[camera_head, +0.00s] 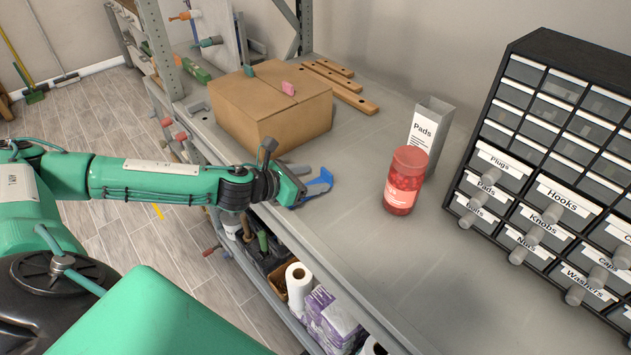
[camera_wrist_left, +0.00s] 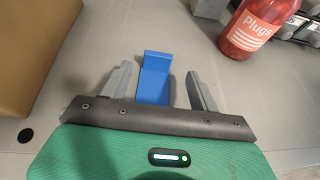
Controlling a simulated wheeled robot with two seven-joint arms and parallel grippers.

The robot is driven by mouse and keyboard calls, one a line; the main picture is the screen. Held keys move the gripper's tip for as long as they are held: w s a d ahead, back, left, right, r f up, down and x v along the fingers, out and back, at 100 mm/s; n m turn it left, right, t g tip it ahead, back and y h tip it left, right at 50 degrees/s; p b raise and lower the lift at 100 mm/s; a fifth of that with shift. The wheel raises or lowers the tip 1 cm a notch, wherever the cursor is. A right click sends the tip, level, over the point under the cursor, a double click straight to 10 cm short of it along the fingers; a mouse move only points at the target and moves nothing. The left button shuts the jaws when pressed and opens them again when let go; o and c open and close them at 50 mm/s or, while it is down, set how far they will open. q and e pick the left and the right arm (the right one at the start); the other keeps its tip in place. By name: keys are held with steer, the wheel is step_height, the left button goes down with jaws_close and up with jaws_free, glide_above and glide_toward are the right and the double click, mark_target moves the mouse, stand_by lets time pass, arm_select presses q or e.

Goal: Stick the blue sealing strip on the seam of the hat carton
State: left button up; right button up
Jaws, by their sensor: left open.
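The blue sealing strip (camera_head: 319,183) lies near the front edge of the grey bench, partly hidden by my left gripper (camera_head: 298,180) in the head view. In the left wrist view the blue strip (camera_wrist_left: 154,78) shows between the two grey fingers of my left gripper (camera_wrist_left: 158,72), with gaps on both sides. The gripper is open. I cannot tell whether the strip touches the bench all along. The brown carton (camera_head: 285,115) stands closed on the bench behind the gripper, its seam along the top. Its side also shows in the left wrist view (camera_wrist_left: 40,50). My right gripper is out of view.
A red jar (camera_head: 404,182), a grey Pads box (camera_head: 431,125) and a drawer cabinet (camera_head: 555,140) stand to the right. The bench's middle is clear.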

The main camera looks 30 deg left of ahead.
mark_target(325, 173)
arm_select(q)
steer(key=shift+w+d, duration=0.2)
steer(key=shift+w, duration=0.15)
steer(key=p+x, duration=0.1)
steer(key=x, duration=0.3)
steer(key=shift+w+a+r+p, duration=0.1)
steer(key=shift+w+a+p, duration=0.05)
steer(key=shift+p, duration=0.2)
steer(key=shift+w+f, duration=0.2)
steer(key=shift+w, duration=0.05)
steer(key=c, duration=1.2)
steer(key=shift+r, duration=0.1)
